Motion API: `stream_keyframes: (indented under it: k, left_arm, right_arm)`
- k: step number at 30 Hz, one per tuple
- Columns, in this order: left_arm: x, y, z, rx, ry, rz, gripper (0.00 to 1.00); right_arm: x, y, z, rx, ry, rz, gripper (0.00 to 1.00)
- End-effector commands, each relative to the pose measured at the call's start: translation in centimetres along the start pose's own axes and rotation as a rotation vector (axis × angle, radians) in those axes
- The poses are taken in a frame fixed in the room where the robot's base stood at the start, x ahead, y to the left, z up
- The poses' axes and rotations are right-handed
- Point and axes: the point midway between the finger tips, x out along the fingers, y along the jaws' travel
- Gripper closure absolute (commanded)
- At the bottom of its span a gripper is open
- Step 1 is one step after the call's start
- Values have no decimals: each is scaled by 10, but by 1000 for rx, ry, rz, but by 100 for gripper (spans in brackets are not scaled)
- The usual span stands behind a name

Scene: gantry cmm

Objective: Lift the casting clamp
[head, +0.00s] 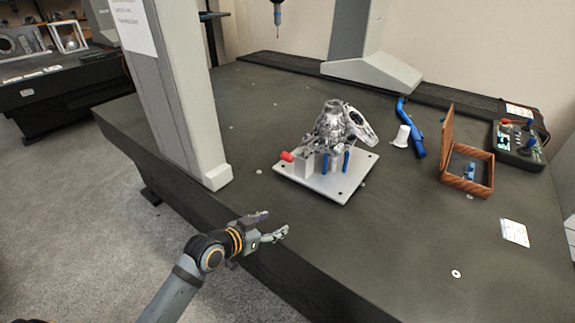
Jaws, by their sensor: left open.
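A grey metal casting (338,128) stands on a light square fixture plate (330,186) on the dark table. Blue posts (346,161) stand under the casting. A clamp with a red tip (287,156) and a grey block (303,163) is at the plate's left corner, beside the casting. My left gripper (276,224) is open and empty near the table's front edge. It is in front of and to the left of the plate, apart from it. My right gripper does not show.
A grey gantry column (188,110) stands left of the plate. A probe (277,18) hangs behind it. A blue tool (410,128), white cup (401,136), open wooden box (466,172) and control panel (518,145) sit to the right. The table's front right is mostly clear.

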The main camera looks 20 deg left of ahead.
Motion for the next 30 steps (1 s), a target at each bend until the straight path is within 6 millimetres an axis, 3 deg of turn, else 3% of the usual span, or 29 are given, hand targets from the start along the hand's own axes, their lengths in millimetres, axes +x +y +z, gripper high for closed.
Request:
stream_keyframes:
  k: [1, 6, 10, 17, 30]
  left_arm:
    - [3, -8, -21, 8, 72, 2, 38]
    - [3, -38, -84, 5, 309, -13, 38]
    - [-3, -58, -117, -6, 433, -40, 38]
    - [-2, -65, -127, -14, 469, -51, 38]
    - [72, -68, -164, -15, 467, -50, 38]
  right_arm:
    - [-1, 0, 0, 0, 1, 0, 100]
    - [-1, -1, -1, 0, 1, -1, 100]
    - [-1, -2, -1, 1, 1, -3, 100]
    - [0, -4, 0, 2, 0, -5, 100]
    - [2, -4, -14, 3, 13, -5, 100]
